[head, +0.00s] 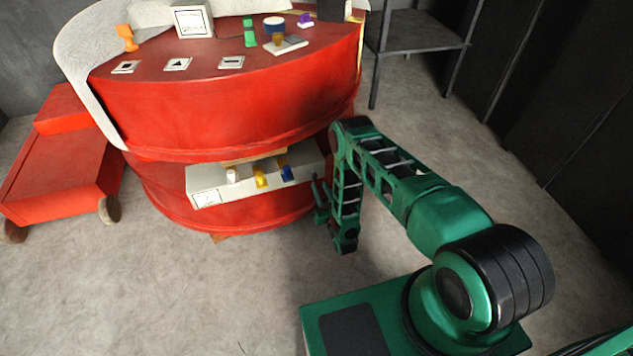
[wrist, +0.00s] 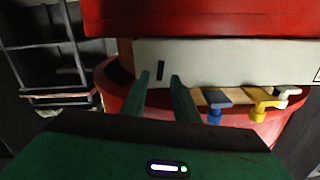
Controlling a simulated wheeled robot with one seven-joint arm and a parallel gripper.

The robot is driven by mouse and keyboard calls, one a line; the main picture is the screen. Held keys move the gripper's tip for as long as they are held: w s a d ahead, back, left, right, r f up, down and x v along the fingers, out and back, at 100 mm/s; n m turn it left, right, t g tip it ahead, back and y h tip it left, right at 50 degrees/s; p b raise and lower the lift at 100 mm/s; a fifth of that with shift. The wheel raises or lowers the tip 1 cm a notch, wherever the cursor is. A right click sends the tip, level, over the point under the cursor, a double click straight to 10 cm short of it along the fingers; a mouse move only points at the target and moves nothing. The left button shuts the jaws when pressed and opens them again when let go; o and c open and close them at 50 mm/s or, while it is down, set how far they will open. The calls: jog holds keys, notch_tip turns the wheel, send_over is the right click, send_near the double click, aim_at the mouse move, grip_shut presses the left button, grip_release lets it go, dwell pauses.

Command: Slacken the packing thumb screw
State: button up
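No part is clearly marked as the packing thumb screw. A pale panel (head: 208,187) low on the red machine carries three small handled fittings: white (head: 232,175), yellow (head: 261,178) and blue (head: 287,174). In the wrist view the blue (wrist: 215,104), yellow (wrist: 262,104) and white (wrist: 288,96) fittings are right of my gripper (wrist: 159,77). A dark slot in the pale panel (wrist: 230,62) shows between the fingertips. In the head view my gripper (head: 320,203) is just right of the panel, clear of the fittings.
The red machine's upper deck (head: 215,90) overhangs the panel and carries several small coloured controls. A red wheeled cart (head: 62,170) stands at the left. A dark metal table (head: 415,35) stands at the back right. Grey floor (head: 170,285) in front is clear.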

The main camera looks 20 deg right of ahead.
aim_at(314, 175)
jog(key=shift+w+a, duration=0.15)
jog(key=shift+w, duration=2.4)
grip_shut()
